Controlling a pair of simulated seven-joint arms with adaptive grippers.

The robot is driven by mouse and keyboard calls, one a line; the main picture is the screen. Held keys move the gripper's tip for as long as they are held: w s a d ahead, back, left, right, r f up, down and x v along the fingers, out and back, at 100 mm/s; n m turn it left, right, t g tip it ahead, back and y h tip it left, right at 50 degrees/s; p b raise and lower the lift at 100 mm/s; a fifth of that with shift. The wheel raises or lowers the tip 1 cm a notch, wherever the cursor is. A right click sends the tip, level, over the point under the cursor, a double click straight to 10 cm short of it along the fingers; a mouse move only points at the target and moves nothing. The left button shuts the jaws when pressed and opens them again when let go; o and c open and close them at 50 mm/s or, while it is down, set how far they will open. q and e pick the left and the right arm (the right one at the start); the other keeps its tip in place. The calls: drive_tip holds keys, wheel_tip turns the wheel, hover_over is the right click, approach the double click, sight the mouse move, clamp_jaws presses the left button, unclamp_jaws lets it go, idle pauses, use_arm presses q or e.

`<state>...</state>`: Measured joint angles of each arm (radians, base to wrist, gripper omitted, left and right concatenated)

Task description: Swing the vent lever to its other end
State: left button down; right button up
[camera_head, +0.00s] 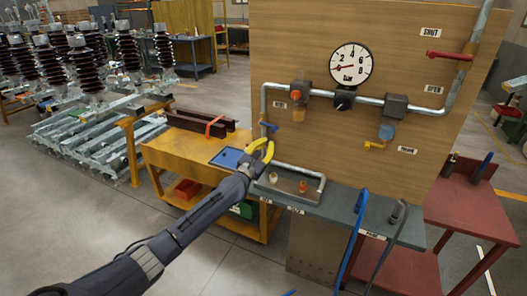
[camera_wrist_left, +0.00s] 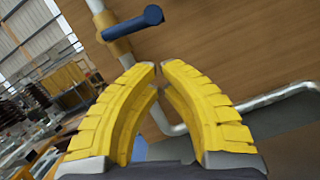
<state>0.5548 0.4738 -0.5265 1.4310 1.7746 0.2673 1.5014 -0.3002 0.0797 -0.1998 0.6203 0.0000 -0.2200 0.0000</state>
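A small blue lever (camera_head: 270,127) sits on the left vertical pipe of the wooden panel, its handle pointing right. It also shows in the left wrist view (camera_wrist_left: 135,24), with a yellow-brown mount on the pipe. A red lever (camera_head: 447,56) is on the right pipe, near a SHUT label. The small labels are too blurred to tell which is the vent lever. My left gripper (camera_head: 270,144) is just below the blue lever and apart from it. In the left wrist view its yellow fingertips (camera_wrist_left: 158,67) nearly meet, with nothing between them.
A round gauge (camera_head: 350,64) sits on the panel (camera_head: 400,20). A grey shelf (camera_head: 340,205) with a tray (camera_head: 290,184) juts out below. A yellow workbench (camera_head: 180,150) stands left; a red table (camera_head: 460,205) stands right.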

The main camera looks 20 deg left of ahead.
sight(268, 126)
use_arm(q)
drive_tip(key=shift+d+r, duration=0.25)
drive_tip(key=shift+r, duration=0.4)
drive_tip(key=shift+d+r, duration=0.2)
drive_tip(key=shift+r, duration=0.4)
drive_tip(key=shift+d+r+n+y, duration=0.25)
drive_tip(key=shift+r+n, duration=0.2)
drive_tip(key=shift+n, duration=0.2)
drive_tip(key=shift+d+r+n+y, duration=0.2)
drive_tip(key=shift+r+n, duration=0.25)
drive_tip(key=shift+n, duration=0.2)
